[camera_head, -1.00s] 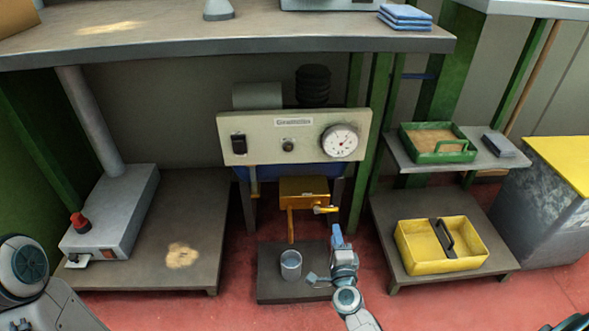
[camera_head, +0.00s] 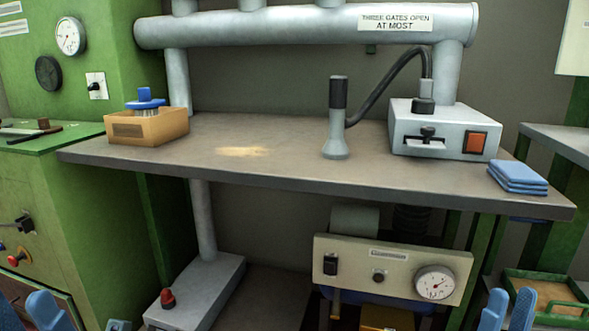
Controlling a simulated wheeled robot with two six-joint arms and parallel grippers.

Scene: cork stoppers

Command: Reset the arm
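My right gripper (camera_head: 508,300) shows at the bottom edge, right of the cream gauge panel. Its two blue fingers point up with a gap between them, and I see nothing held. My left gripper (camera_head: 26,304) shows at the bottom left corner, in front of the green cabinet. Its blue fingers stand apart with nothing visible between them. Both are cut off by the frame edge, and most of both arms is out of view.
A grey bench (camera_head: 290,172) spans the view. On it are a tan box (camera_head: 146,130) with a blue-handled brush, a grey nozzle tool (camera_head: 336,125), a switch box (camera_head: 440,130) and blue cloths (camera_head: 518,178). Below is the gauge panel (camera_head: 350,262). A green tray (camera_head: 560,318) is lower right.

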